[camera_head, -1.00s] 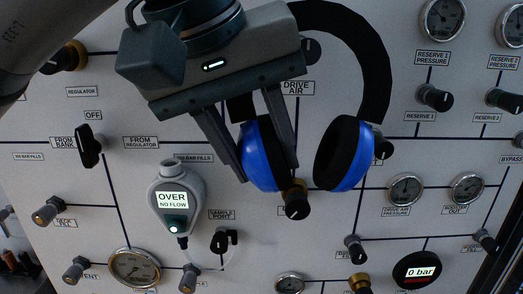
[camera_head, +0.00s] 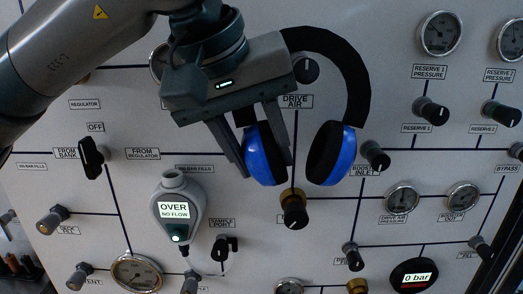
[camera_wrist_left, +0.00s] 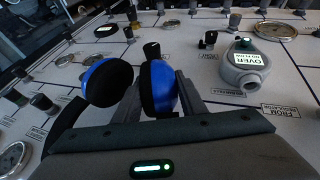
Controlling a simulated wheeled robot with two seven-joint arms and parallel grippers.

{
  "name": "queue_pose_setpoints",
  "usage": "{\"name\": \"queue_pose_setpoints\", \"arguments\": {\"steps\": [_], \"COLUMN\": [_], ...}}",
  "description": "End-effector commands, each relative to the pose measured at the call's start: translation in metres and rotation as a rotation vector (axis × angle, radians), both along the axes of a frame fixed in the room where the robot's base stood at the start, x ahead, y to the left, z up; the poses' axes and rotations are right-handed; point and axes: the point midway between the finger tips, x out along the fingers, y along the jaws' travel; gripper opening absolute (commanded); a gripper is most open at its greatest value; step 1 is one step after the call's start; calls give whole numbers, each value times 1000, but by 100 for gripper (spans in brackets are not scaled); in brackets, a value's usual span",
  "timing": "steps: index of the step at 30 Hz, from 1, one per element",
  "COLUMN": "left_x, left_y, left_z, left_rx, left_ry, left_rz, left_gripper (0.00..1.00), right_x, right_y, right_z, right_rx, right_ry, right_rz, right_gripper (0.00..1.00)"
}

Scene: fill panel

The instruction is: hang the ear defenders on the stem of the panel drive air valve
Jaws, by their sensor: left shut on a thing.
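The ear defenders have blue cups with black pads and a black headband (camera_head: 362,75). My left gripper (camera_head: 266,168) is shut on the left cup. The other cup (camera_head: 336,153) hangs free to the right. The band arches above the cups, its left part hidden behind my gripper. The drive air valve's dark round knob (camera_head: 306,69) shows inside the band's arch, above the DRIVE AIR label (camera_head: 296,102); I cannot tell the depth between band and stem. In the left wrist view, the held cup (camera_wrist_left: 160,88) sits between the fingers. My right gripper is not in view.
A grey handheld analyser (camera_head: 176,208) is mounted on the panel below my gripper. A brass-and-black knob (camera_head: 294,209) sits under the cups. The boost inlet knob (camera_head: 375,155) is close right of the free cup. Gauges (camera_head: 440,34) and further knobs fill the right.

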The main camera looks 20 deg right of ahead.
Motion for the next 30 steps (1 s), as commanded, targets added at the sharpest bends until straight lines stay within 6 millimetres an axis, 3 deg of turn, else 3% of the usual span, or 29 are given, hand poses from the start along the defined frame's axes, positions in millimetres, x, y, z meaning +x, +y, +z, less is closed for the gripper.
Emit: {"name": "queue_pose_setpoints", "arguments": {"steps": [6,14,30], "left_x": [11,20,22], "left_y": [-3,-6,-6], "left_z": [0,-9,-11], "left_rx": [0,-1,-1], "left_ry": [1,0,-1], "left_rz": [1,1,0], "left_gripper": [7,7,7], "right_x": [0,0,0], "right_y": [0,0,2], "right_z": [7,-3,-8], "right_rx": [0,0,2], "right_ry": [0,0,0], "right_rz": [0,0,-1], "right_gripper": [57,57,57]}}
